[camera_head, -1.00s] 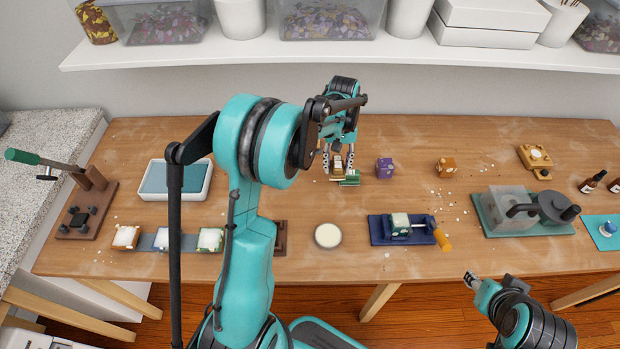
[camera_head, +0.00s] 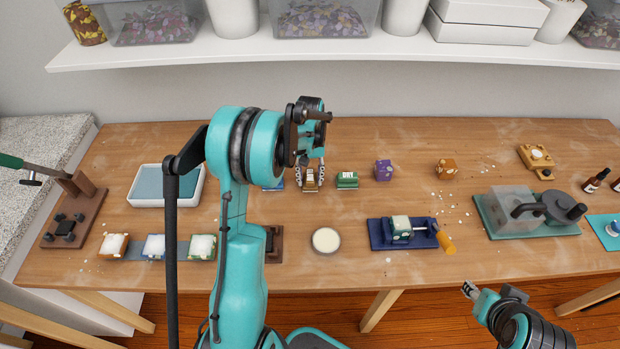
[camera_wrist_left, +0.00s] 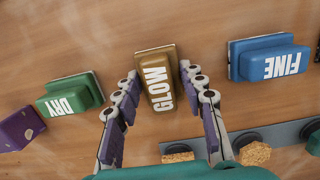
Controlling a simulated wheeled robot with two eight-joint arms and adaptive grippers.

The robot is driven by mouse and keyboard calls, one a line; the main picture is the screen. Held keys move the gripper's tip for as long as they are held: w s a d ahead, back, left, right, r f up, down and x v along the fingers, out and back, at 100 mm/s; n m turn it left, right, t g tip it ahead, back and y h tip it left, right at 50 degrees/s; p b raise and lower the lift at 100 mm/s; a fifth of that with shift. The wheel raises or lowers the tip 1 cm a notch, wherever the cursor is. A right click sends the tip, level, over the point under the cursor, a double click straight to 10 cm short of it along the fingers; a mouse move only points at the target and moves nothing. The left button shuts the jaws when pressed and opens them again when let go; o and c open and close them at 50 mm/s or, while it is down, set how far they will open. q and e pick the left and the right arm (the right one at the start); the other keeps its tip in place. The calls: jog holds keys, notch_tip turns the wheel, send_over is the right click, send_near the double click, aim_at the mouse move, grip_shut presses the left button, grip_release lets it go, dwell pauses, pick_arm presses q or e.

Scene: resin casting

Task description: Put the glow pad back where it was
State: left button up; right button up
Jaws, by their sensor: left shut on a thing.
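The gold glow pad (camera_head: 310,184) reads GLOW in the left wrist view (camera_wrist_left: 157,80). My left gripper (camera_head: 310,178) points down at the back of the table and is shut on this pad; its two fingers flank it in the left wrist view (camera_wrist_left: 163,100). The pad is at or just above the tabletop; I cannot tell if it touches. The green DRY pad (camera_head: 347,180) stands to its right in the head view. The blue FINE pad (camera_wrist_left: 268,60) is on the other side, mostly hidden by my arm in the head view. My right gripper (camera_head: 470,290) is off the table's front edge, its jaws unclear.
A purple block (camera_head: 383,170) and an orange block (camera_head: 446,169) stand right of the DRY pad. A blue clamp fixture (camera_head: 385,236) and a round cream disc (camera_head: 325,240) are nearer the front. A white shelf (camera_head: 400,48) runs above the back.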

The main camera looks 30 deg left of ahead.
pick_arm(q)
jog(key=shift+f, duration=0.1)
jog(key=shift+f, duration=0.15)
jog(key=o, duration=1.4)
jog(key=shift+r, duration=0.2)
